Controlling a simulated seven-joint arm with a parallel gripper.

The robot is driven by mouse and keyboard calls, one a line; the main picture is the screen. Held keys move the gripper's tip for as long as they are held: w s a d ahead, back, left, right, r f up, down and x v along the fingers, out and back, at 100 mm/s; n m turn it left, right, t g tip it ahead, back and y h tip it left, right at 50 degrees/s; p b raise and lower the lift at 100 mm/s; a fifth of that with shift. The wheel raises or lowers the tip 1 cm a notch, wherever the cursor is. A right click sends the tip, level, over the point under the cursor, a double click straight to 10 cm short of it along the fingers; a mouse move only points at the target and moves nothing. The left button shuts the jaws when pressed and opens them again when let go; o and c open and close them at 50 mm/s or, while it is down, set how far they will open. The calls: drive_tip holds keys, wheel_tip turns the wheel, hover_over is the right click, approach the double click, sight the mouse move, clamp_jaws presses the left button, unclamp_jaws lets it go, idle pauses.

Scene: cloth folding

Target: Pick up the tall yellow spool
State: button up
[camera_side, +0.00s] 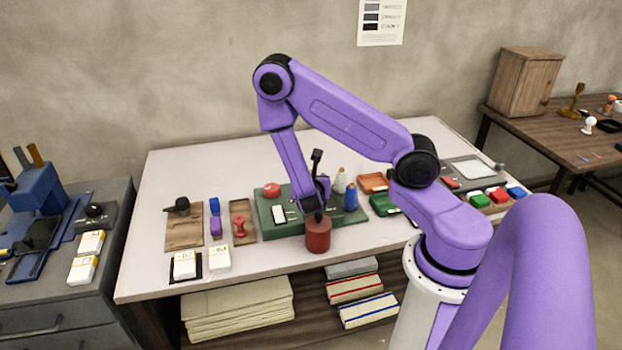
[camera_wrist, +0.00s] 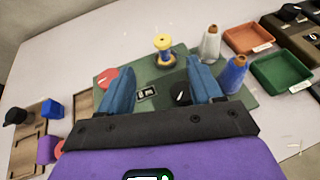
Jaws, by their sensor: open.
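The yellow spool (camera_wrist: 163,44) stands upright on the green mat (camera_wrist: 142,117) in the wrist view, with a brown flanged base. It lies beyond my fingertips, roughly midway between them sideways. My gripper (camera_wrist: 159,75) is open and empty, its two blue fingers spread apart. In the side view my gripper (camera_side: 315,207) hangs over the green mat (camera_side: 271,226), above or beside a dark red cylinder (camera_side: 318,236). I cannot make out the yellow spool in the side view; my arm probably covers it.
A pale cone spool (camera_wrist: 210,46) and a blue cone spool (camera_wrist: 233,76) stand right of the yellow one. A red round piece (camera_wrist: 112,77) lies to its left. Orange (camera_wrist: 254,36) and green (camera_wrist: 283,70) trays sit farther right. The table behind the mat is clear.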

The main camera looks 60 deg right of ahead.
sight(311, 171)
drive_tip(key=x, duration=0.8)
drive_tip(key=shift+w+d, duration=0.1)
drive_tip(key=shift+s+x, duration=0.1)
drive_tip(key=shift+x, duration=1.2)
drive_tip(key=shift+s+x, duration=0.15)
drive_tip(key=shift+x, duration=1.15)
drive_tip(key=shift+f, duration=0.2)
drive_tip(key=c, duration=1.2)
